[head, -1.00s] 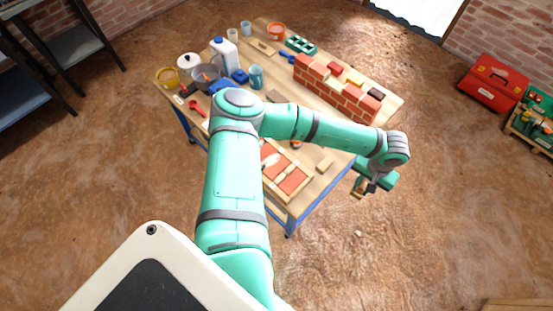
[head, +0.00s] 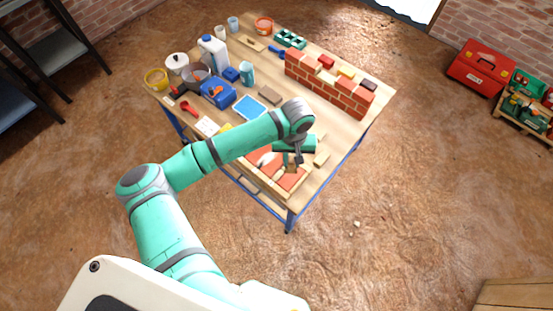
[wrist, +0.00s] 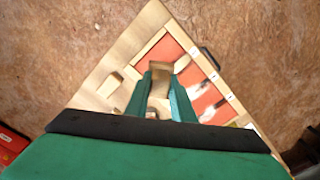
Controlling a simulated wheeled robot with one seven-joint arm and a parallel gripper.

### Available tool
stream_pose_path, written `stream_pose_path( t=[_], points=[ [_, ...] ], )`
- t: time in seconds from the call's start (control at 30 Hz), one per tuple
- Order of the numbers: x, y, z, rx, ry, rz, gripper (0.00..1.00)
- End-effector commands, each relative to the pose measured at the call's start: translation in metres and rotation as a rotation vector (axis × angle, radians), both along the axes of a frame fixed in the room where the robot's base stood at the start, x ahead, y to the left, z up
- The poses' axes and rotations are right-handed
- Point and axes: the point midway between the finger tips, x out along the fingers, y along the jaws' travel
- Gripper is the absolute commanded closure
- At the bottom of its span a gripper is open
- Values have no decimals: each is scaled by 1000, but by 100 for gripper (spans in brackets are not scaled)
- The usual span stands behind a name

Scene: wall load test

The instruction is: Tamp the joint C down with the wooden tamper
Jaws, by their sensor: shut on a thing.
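My gripper (head: 292,158) is shut on the wooden tamper (wrist: 158,78), a small pale wooden piece between the fingers in the wrist view. In the head view the gripper hangs over the right part of a wooden-framed tray with a red brick panel (head: 289,181). The panel also shows in the wrist view (wrist: 168,49), crossed by pale streaked joints with small white labels along one edge. The labels are too small to read, so I cannot tell which joint is C. The tamper appears above the panel; contact cannot be told.
A low brick wall (head: 330,88) stands at the back right of the table. A wooden block (head: 321,160) lies right of the tray. A blue tray (head: 250,108), a blue-green cup (head: 247,72) and several tools crowd the left. A red toolbox (head: 481,66) stands on the floor.

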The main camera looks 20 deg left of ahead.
Motion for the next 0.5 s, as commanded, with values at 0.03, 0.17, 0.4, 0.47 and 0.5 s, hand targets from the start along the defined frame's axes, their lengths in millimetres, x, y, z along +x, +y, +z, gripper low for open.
stream_pose_path(
  t=[0.03,0.17,0.4,0.47,0.5],
  points=[
    [-5,11,2,-6,-2,38,100],
    [-15,32,7,-1,-3,103,100],
    [-21,44,5,5,-3,139,100],
    [-21,44,0,5,-2,138,100],
    [-21,44,-3,4,-2,138,100]
  ],
)
